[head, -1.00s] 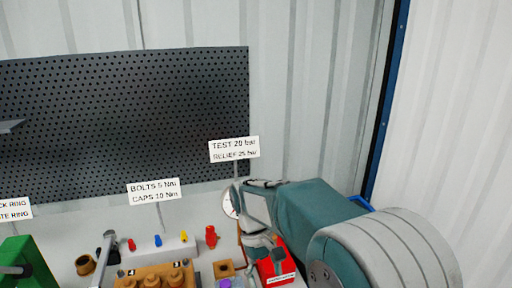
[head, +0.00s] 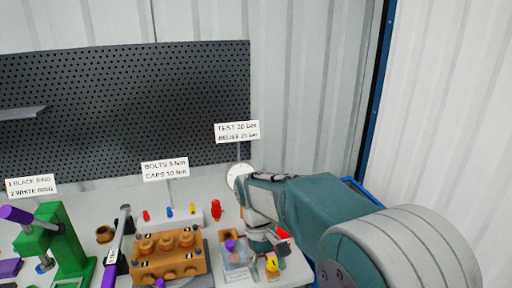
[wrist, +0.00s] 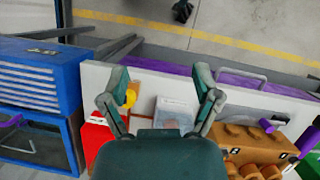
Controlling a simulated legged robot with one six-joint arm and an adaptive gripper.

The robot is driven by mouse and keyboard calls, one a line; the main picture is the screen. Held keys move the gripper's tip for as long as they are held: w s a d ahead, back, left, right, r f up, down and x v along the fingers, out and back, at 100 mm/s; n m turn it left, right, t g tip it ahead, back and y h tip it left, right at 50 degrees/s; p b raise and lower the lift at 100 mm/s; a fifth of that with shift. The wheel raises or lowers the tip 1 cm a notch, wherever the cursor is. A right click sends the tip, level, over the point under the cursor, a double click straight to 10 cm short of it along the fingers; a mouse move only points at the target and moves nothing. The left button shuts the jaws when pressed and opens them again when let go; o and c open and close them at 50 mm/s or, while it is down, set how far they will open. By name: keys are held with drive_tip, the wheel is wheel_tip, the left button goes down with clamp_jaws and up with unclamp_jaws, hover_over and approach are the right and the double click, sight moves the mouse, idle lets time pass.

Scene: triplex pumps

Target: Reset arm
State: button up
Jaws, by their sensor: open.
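My gripper (wrist: 160,98) is open in the wrist view, its two fingers spread above the edge of the white table (wrist: 92,80). Nothing shows between its fingertips except the table edge and part of a small clear box (wrist: 175,112). In the head view my arm reaches in from the lower right, and the gripper end (head: 268,240) hangs over the right part of the table. A yellow knob (head: 272,265) is close below it, and it also shows beside the left finger in the wrist view (wrist: 130,97).
A brown pump block (head: 168,258), a green press (head: 65,240) and a torque wrench (head: 118,245) stand on the table. A red box (wrist: 95,135) and a blue drawer cabinet (wrist: 40,75) are left in the wrist view. A pegboard (head: 130,110) stands behind.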

drive_tip(key=s+d+r+m+t+y, duration=0.1)
drive_tip(key=s+d+r+m+t, duration=0.2)
drive_tip(key=s+d, duration=0.3)
drive_tip(key=s+d+r+m+t+y, duration=0.1)
drive_tip(key=s+d+r+t, duration=0.3)
drive_tip(key=s, duration=0.6)
drive_tip(key=d+m+t, duration=0.1)
drive_tip(key=d+t, duration=0.1)
drive_tip(key=shift+d+r+m, duration=0.3)
drive_tip(key=shift+r+m, duration=0.1)
